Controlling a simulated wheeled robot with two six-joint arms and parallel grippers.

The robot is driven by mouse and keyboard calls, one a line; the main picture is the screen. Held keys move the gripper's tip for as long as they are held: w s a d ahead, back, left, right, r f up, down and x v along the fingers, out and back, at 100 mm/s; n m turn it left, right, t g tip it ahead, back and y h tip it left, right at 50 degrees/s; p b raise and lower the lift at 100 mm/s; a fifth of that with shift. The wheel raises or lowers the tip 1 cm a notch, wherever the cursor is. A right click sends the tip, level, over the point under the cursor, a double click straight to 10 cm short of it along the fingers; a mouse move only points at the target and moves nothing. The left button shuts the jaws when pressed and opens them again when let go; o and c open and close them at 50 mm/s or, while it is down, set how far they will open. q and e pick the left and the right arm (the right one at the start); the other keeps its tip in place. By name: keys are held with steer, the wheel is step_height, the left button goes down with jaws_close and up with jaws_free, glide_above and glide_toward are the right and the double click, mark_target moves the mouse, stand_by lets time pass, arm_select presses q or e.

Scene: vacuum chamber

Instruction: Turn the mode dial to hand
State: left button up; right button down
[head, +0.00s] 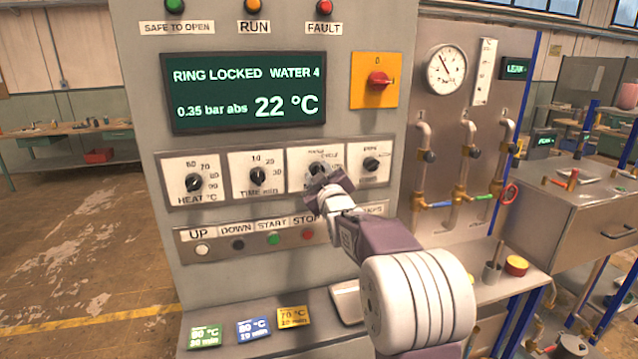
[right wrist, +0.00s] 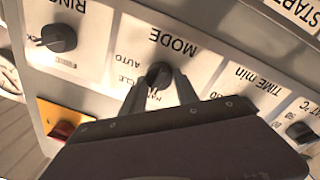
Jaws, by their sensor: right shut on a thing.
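The mode dial (head: 317,168) is a black knob on a white plate, third in the row of dials on the grey control panel. It also shows upside down in the right wrist view (right wrist: 158,73), with the words MODE, AUTO and CYCLE on its plate. My right gripper (head: 320,178) is at this dial, its fingers (right wrist: 160,88) on either side of the knob and shut on it. The lower part of the plate is hidden behind the gripper in the head view. I cannot tell which label the knob's pointer faces. My left gripper is not in view.
The heat dial (head: 194,183) and time dial (head: 258,176) are to the left, and the ring dial (head: 371,164) is close on the right. A row of push buttons (head: 273,239) sits below. A red switch (head: 379,81) on a yellow plate is above.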

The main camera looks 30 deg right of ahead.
steer(key=shift+f+n+b, duration=0.1)
steer(key=shift+n+b, duration=0.2)
steer(key=shift+n, duration=0.1)
steer(key=c, duration=0.9)
jaws_free()
steer(key=shift+s, duration=0.1)
steer(key=b+v, duration=0.3)
steer(key=v, duration=0.6)
